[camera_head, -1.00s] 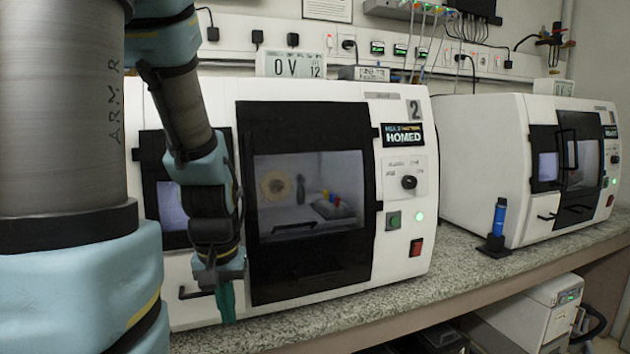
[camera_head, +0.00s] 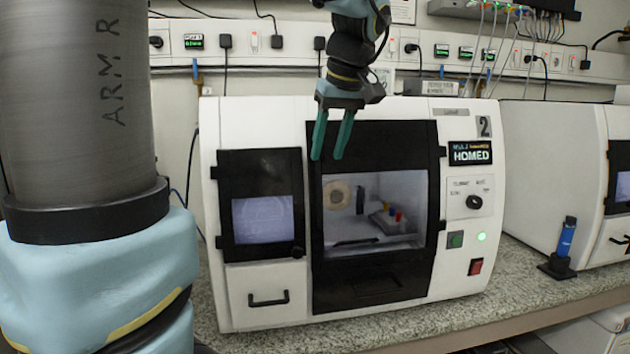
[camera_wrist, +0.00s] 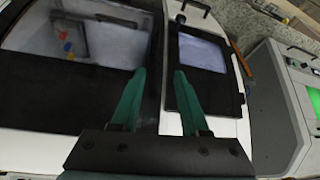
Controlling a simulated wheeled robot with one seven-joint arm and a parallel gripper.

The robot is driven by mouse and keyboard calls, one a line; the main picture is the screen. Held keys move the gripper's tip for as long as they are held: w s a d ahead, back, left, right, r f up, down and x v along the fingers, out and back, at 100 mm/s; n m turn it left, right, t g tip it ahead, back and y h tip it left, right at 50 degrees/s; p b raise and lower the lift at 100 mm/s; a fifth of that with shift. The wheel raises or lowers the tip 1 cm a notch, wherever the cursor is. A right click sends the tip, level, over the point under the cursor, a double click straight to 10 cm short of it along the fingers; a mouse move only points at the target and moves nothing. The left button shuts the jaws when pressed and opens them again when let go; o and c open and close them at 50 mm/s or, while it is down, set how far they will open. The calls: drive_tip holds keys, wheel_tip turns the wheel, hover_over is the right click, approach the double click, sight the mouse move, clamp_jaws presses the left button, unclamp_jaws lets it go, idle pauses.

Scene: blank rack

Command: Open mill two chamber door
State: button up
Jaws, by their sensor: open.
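Mill two (camera_head: 465,110) is a white machine marked 2 and HOMED, standing on the speckled counter. Its chamber door (camera_head: 405,285) is a black-framed panel with a window and looks shut. Through the window show a round tan disc and small coloured pieces. A dark horizontal bar (camera_head: 355,242) shows low in the window. My gripper (camera_head: 332,140) is open and empty, its teal fingers pointing down in front of the door's upper left part. In the wrist view the open fingers (camera_wrist: 160,78) hang between the door window (camera_wrist: 105,45) and the screen panel (camera_wrist: 205,52). Contact is not visible.
A black panel with a screen (camera_head: 262,222) sits left of the door, above a drawer handle (camera_head: 268,299). Buttons (camera_head: 475,266) are on the right. A blue tool in a stand (camera_head: 566,238) and another machine (camera_head: 560,150) stand further right. The counter front (camera_head: 400,325) is clear.

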sight(320, 182)
drive_tip(key=p+x, duration=0.2)
drive_tip(key=x, duration=0.7)
drive_tip(key=shift+f, duration=0.3)
clamp_jaws()
idle(1.0)
